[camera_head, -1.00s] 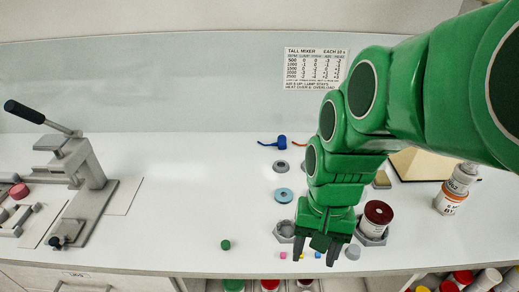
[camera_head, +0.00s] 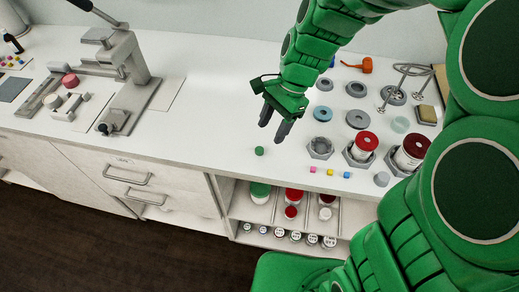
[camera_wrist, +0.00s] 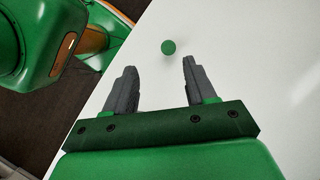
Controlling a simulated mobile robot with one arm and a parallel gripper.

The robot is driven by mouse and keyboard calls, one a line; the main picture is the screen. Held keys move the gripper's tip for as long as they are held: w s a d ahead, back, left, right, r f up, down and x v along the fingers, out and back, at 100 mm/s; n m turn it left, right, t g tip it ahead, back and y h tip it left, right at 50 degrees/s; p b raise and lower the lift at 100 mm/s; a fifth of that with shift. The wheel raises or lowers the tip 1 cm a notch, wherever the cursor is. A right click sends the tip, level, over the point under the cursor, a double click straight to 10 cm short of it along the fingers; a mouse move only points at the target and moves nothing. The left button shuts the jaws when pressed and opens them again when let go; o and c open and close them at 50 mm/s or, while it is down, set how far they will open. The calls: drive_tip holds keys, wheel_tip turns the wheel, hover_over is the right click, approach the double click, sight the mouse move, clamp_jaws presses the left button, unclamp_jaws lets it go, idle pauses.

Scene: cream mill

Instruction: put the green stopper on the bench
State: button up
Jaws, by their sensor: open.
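The green stopper (camera_head: 259,151) is a small round piece on the white bench (camera_head: 215,105), near its front edge. In the wrist view the stopper (camera_wrist: 168,47) lies on the bench beyond the fingertips, between their lines and apart from both. My gripper (camera_head: 274,130) is open and empty, above the bench just behind and to the right of the stopper in the head view. In the wrist view its two grey fingers (camera_wrist: 160,72) stand well apart.
A grey lever press (camera_head: 130,75) stands to the left. Hexagonal holders (camera_head: 320,148), red-lidded jars (camera_head: 363,144) and small coloured cubes (camera_head: 329,172) are to the right. An open shelf (camera_head: 245,207) with lidded jars is below the front edge. The bench between press and stopper is clear.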

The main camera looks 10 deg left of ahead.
sight(260, 149)
drive_tip(key=shift+w+a+x, duration=0.1)
drive_tip(key=shift+w+x, duration=0.1)
drive_tip(key=shift+x, duration=1.2)
drive_tip(key=shift+w+a+x, duration=0.1)
drive_tip(key=shift+w+x, duration=0.1)
drive_tip(key=shift+x, duration=1.2)
drive_tip(key=shift+w+a+x, duration=0.1)
drive_tip(key=shift+w+x, duration=0.1)
drive_tip(key=shift+x, duration=1.2)
drive_tip(key=shift+f, duration=0.1)
drive_tip(key=shift+c, duration=0.4)
clamp_jaws()
